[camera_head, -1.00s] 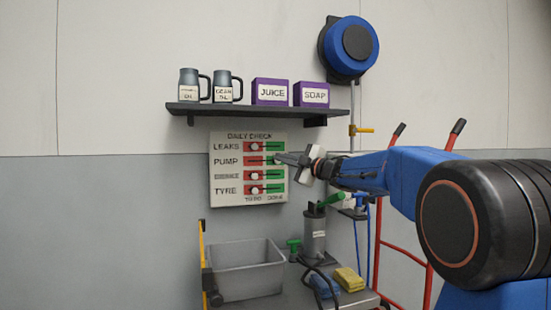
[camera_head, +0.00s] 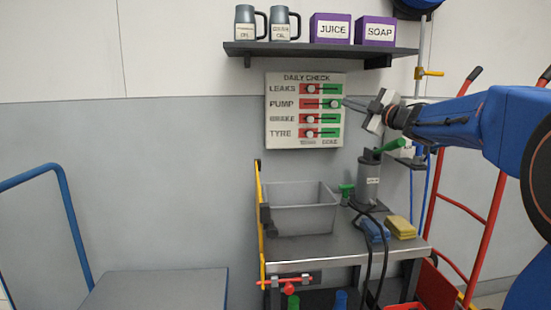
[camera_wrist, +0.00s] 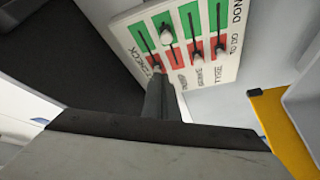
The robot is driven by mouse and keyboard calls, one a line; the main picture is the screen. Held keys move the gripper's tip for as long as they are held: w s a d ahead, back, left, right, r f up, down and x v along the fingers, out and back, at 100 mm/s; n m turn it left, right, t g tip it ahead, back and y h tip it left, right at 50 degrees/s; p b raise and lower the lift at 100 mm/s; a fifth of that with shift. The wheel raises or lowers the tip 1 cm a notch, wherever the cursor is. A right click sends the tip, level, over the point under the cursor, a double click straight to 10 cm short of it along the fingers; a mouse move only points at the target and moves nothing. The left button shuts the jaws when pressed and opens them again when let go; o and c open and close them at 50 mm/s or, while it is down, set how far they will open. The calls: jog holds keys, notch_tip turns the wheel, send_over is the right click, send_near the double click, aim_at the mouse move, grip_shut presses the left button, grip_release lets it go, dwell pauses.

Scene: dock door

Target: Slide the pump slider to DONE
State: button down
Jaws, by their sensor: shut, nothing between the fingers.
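The DAILY CHECK board (camera_head: 305,144) hangs on the wall with slider rows LEAKS, PUMP, BRAKE and TYRE. The white pump knob (camera_head: 335,103) is at the right, green end of its slot, above DONE. The other three knobs are at the left, red end. In the wrist view the pump knob (camera_wrist: 167,35) is in the green part. My gripper (camera_head: 345,101) is shut and empty, its tip just right of the pump knob in the head view.
A dark shelf (camera_head: 320,50) with mugs and purple boxes is above the board. Below it a workbench (camera_head: 345,245) holds a grey bin (camera_head: 300,220), a grey pump can (camera_head: 369,185) and sponges. A red hand truck (camera_head: 480,228) stands right. A blue-handled cart (camera_head: 155,288) stands left.

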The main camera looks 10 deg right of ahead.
jog(key=s+d+f+m+g+h, duration=0.2)
jog(key=s+f+m+h, duration=0.45)
jog(key=s+f, duration=0.3)
jog(key=s+d+f+m+g+h, duration=0.2)
jog(key=s+f+m+h, duration=0.3)
jog(key=s+f+m, duration=0.4)
jog(key=s+a+f+g+y, duration=0.1)
jog(key=s+a+f+g, duration=0.2)
jog(key=s+f, duration=0.4)
jog(key=s+a+f+m+g+y, duration=0.1)
jog(key=s+a+f+g, duration=0.2)
jog(key=s+f, duration=0.5)
jog(key=s+a+f+m+g+y, duration=0.1)
jog(key=s+a+f+g, duration=0.2)
jog(key=s+f, duration=0.5)
jog(key=s, duration=0.6)
jog(key=shift+a+f, duration=0.2)
jog(key=shift+a, duration=0.05)
